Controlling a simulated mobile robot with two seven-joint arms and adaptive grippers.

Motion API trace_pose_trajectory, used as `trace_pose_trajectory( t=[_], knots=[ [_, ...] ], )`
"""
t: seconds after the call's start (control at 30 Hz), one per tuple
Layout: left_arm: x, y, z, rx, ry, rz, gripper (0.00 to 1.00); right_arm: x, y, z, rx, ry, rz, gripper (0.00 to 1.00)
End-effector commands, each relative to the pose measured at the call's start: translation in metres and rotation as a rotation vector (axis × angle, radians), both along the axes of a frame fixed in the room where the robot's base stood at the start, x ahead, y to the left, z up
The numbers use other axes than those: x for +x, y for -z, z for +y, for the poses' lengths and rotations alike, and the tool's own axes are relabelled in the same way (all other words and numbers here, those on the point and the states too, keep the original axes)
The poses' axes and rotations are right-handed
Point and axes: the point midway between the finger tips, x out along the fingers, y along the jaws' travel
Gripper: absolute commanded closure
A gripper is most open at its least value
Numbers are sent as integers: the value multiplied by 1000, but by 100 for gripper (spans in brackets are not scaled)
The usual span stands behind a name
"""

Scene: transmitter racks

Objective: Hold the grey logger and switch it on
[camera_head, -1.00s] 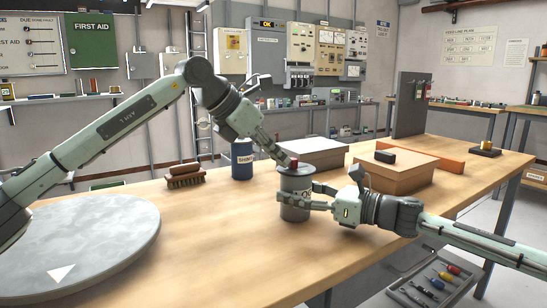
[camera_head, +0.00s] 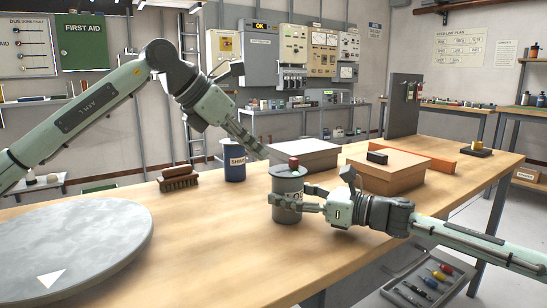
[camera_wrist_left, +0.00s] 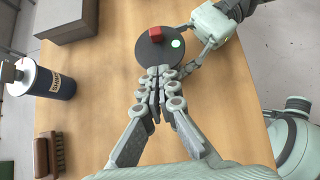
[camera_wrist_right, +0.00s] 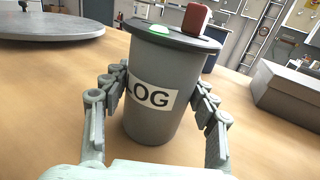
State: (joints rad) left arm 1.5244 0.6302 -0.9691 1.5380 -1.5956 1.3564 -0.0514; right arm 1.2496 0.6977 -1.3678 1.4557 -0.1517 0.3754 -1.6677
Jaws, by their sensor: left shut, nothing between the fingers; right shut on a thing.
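The grey logger (camera_head: 288,188) is a round can with a white label reading "LOG" in the right wrist view (camera_wrist_right: 150,95). My right gripper (camera_head: 290,199) is shut around the can's sides, one finger on either side. My left gripper (camera_head: 264,155) is shut and empty, with its fingertips together above and beside the lid, apart from the switch.
A blue-and-white tin (camera_head: 234,162) and a brown brush (camera_head: 178,179) stand to the left. A grey turntable (camera_head: 75,245) fills the near left. A white-topped box (camera_head: 304,153) and a cardboard box (camera_head: 388,172) stand behind and right of the logger.

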Motion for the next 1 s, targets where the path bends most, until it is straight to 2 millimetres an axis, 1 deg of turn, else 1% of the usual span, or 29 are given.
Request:
trace_pose_trajectory(
  t=[0.03, 0.1, 0.2, 0.33, 0.5, 0.83, 0.87, 1.0],
  knots=[
    [-4, -8, 8, 1, -2, 0, 100, 0, 0, -1, 0, 2, 1, 82],
    [-10, -18, 16, 2, -3, -1, 100, 1, 0, -1, 0, 3, 1, 82],
    [-18, -30, 25, 1, -1, 1, 100, 1, 0, -1, 0, 3, 1, 82],
    [-24, -40, 33, 2, -1, 1, 100, 1, 0, -2, -1, 4, 0, 82],
    [-27, -44, 37, 2, 0, 3, 100, 1, 0, -2, 0, 5, 0, 82],
    [-26, -44, 37, 2, -1, 2, 100, 1, 0, -2, -1, 5, 0, 82],
    [-26, -44, 37, 2, -1, 2, 100, 1, 0, -2, 0, 5, 0, 38],
    [-26, -44, 36, 2, -1, 2, 100, 1, 0, -2, 0, 5, 0, 21]
  ],
)
